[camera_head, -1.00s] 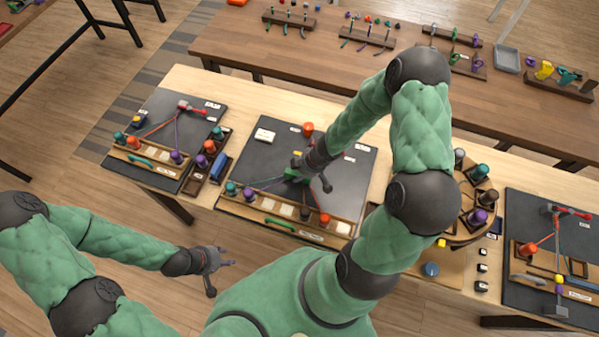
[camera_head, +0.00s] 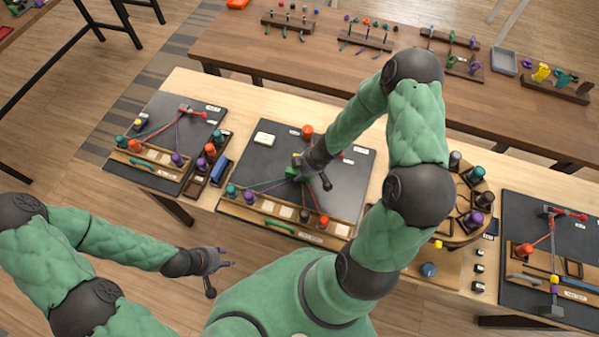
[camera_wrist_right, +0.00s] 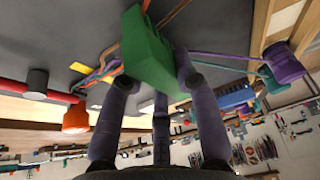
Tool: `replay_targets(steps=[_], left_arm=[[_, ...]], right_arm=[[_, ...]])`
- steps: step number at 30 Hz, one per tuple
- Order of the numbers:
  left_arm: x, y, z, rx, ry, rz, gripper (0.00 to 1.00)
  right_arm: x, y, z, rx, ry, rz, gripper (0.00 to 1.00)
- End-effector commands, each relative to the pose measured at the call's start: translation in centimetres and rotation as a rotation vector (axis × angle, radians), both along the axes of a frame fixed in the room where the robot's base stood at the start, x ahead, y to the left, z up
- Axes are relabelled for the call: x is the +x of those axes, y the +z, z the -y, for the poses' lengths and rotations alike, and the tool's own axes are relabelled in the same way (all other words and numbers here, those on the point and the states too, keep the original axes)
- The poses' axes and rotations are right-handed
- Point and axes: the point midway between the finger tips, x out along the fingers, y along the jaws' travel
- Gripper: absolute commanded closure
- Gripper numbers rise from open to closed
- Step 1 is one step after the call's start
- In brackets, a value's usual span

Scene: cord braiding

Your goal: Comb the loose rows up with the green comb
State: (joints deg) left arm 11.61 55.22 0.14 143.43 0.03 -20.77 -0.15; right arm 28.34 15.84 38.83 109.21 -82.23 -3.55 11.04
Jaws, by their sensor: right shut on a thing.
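The green comb (camera_head: 292,172) shows as a green block over the middle board (camera_head: 340,195); it is large in the right wrist view (camera_wrist_right: 150,50). My right gripper (camera_head: 300,166) is shut on it, with its purple-grey fingers (camera_wrist_right: 155,82) around the block. Coloured cords (camera_head: 265,184) run from the front ledge's bobbins to the place under the comb. My left gripper (camera_head: 226,265) is open and empty in front of the table, well apart from the board.
An orange bobbin (camera_head: 307,131) stands on the board behind the gripper. A curved green tool (camera_head: 280,226) lies on the front ledge. A round bobbin stand (camera_head: 470,195) is right of the board.

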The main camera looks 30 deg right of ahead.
Motion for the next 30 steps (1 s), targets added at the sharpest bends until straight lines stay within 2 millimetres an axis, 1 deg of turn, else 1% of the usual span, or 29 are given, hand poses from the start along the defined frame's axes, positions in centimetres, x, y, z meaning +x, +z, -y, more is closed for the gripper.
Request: replay_targets(steps=[30], left_arm=[[0.0,3.2,0.0,0.000,0.000,0.000,0.60]], right_arm=[[1.5,0.1,1.8,-0.001,0.000,-0.001,1.00]])
